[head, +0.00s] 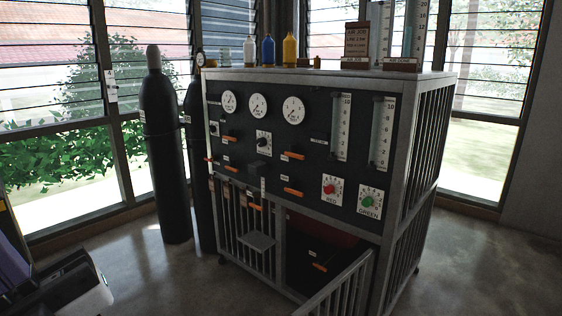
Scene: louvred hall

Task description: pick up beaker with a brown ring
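I cannot make out a beaker with a brown ring for certain. A small pale, see-through vessel (225,57) stands at the back left on top of the control cabinet (330,75); it is too small and faint to show a ring. My gripper's fingers do not show. A dark and grey shape at the bottom left edge may be part of my arm, well apart from the cabinet.
A white bottle (249,51), a blue bottle (267,49) and a yellow bottle (290,49) stand along the cabinet top. A dark gas cylinder (165,150) stands left of the cabinet. A low barred gate (335,292) juts out in front.

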